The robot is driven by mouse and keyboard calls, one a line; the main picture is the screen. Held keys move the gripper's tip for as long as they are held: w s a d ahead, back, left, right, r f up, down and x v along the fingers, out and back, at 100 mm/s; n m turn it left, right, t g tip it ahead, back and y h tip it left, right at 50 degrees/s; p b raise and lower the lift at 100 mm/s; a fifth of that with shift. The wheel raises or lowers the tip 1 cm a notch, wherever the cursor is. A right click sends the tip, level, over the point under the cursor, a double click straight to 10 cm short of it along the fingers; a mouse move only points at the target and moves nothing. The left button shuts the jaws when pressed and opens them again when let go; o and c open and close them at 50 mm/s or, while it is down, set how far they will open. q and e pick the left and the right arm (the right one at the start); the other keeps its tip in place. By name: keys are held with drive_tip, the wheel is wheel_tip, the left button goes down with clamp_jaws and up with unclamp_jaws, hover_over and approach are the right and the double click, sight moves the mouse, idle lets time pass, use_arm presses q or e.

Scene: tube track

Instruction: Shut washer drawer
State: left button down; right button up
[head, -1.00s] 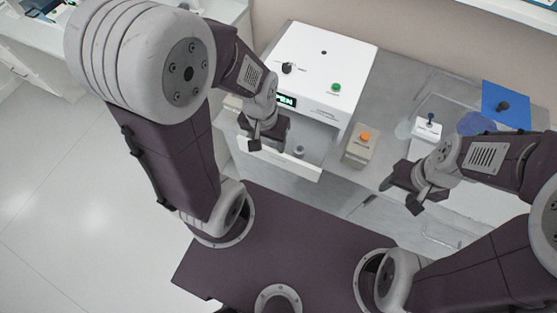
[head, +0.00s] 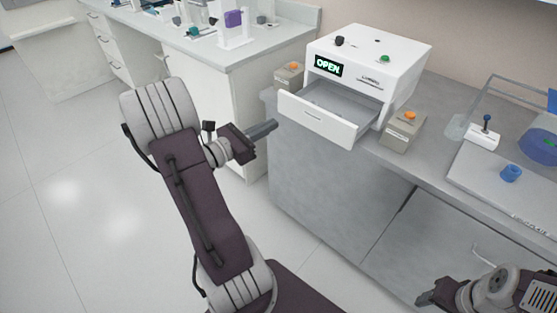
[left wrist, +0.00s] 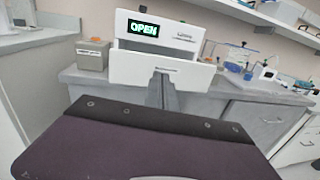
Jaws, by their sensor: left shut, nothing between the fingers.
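The white washer (head: 370,62) stands on a grey counter, and its display (head: 328,66) reads OPEN in green. Its drawer (head: 322,117) is pulled out and looks empty in the head view. The drawer front also shows in the left wrist view (left wrist: 160,69), straight ahead, below the OPEN display. My left gripper (head: 266,131) is shut and empty, to the left of the drawer front and apart from it in the head view. My right gripper (head: 428,297) is at the lower right, away from the washer; its fingers are too unclear to read.
Beige boxes with orange buttons stand left (head: 289,75) and right (head: 403,130) of the washer. A white plate with a blue knob (head: 511,173) and a clear-framed device lie to the right. A second bench (head: 240,50) stands behind left. Floor at left is clear.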

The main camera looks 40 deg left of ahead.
use_arm(q)
drive_tip(key=s+a+f+n+y+b, duration=0.1)
drive_tip(key=s+a+f+n+y, duration=0.1)
drive_tip(key=a+f, duration=0.35)
approach(287, 109)
drive_tip(key=shift+y, duration=0.4)
drive_tip(key=w, duration=0.4)
drive_tip(key=w+d, duration=0.1)
drive_tip(key=w, duration=0.1)
drive_tip(key=shift+w+b, duration=0.4)
use_arm(e)
drive_tip(key=f, duration=0.2)
drive_tip(key=w+f, duration=0.1)
drive_tip(key=f, duration=0.1)
drive_tip(key=shift+a+f, duration=0.1)
drive_tip(key=shift+a, duration=0.2)
